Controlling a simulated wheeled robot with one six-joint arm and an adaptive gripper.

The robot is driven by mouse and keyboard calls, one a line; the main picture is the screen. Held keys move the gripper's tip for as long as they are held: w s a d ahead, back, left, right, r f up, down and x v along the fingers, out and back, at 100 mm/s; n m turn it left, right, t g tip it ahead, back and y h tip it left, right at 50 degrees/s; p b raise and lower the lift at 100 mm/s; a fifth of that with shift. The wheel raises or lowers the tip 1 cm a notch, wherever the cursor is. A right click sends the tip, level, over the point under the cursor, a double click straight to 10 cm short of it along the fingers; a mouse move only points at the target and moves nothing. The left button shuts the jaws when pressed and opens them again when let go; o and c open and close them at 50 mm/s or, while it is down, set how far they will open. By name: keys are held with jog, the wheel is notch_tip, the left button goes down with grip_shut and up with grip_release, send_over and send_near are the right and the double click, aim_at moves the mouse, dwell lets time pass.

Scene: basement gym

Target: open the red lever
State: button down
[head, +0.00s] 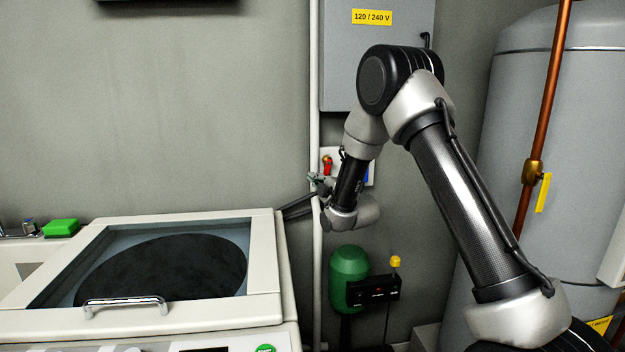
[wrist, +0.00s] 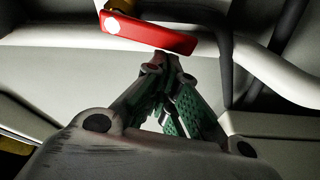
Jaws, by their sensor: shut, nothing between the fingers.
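The red lever (head: 327,164) shows small in the head view, at a pale wall box behind my wrist. In the wrist view the red lever (wrist: 150,34) is a flat bar across the top, sloping down to the right, with a brass-coloured spot at its left end. My gripper (wrist: 166,60) is shut and empty, its fingertips just below the bar's right half. I cannot tell whether they touch it. In the head view my gripper (head: 319,183) is small and partly hidden by my wrist, just below the lever.
A pale vertical pipe (head: 315,80) runs beside the lever. A grey electrical box (head: 345,60) hangs above. A top-loading washer (head: 283,290) stands at lower left, a green tank (head: 349,272) below, and a copper pipe (head: 545,95) with a large grey tank (head: 505,130) at right.

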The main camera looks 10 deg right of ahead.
jog(key=shift+d+f+n, duration=0.55)
jog(key=shift+d+n, duration=0.05)
jog(key=shift+d, duration=0.1)
